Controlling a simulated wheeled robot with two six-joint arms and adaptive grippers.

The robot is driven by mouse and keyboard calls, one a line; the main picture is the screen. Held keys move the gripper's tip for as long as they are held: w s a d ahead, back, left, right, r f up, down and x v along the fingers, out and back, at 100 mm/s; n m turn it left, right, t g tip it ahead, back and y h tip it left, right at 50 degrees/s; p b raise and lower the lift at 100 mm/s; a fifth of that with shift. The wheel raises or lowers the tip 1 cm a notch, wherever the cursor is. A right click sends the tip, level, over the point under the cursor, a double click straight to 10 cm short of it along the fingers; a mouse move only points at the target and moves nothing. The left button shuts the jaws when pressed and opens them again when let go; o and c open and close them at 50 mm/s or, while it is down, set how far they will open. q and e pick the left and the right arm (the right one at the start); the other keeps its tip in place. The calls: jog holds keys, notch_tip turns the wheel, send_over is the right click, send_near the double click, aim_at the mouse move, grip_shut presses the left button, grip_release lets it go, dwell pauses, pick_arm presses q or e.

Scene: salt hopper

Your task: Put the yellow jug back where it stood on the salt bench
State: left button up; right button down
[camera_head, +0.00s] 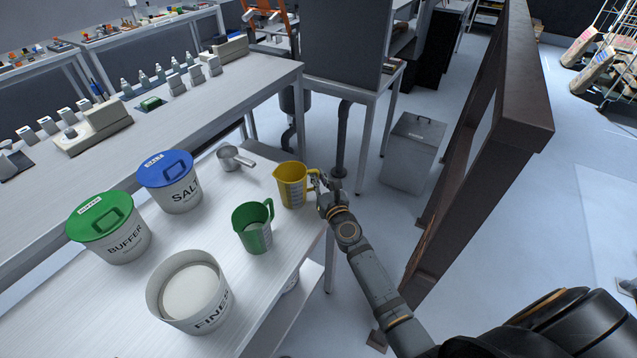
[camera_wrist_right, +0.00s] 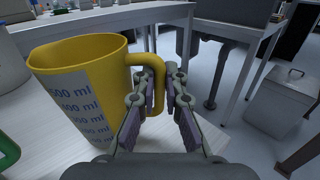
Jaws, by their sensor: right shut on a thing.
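The yellow jug (camera_head: 291,186) is upright at the right edge of the white salt bench (camera_head: 275,290), its handle facing right. My right gripper (camera_head: 319,183) reaches in from the lower right and is shut on that handle. In the right wrist view the yellow jug (camera_wrist_right: 85,85) fills the left side, with ml marks on its wall, and its handle passes between the fingers of the right gripper (camera_wrist_right: 162,75). The jug's base is cut off there, and I cannot tell whether it touches the bench. My left gripper is not in view.
A green jug (camera_head: 253,228) stands just in front of the yellow jug. A metal scoop (camera_head: 234,158), the blue-lidded SALT tub (camera_head: 172,190), the green-lidded BUFFER tub (camera_head: 118,243) and the open FINES tub (camera_head: 205,318) share the bench. A grey bin (camera_head: 411,150) stands on the floor.

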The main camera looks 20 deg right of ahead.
jog(key=shift+s, duration=0.1)
jog(key=c, duration=1.4)
grip_release()
jog(key=shift+r, duration=0.15)
jog(key=shift+s+a+b, duration=0.2)
jog(key=shift+s+b, duration=0.45)
jog(key=shift+s, duration=5.35)
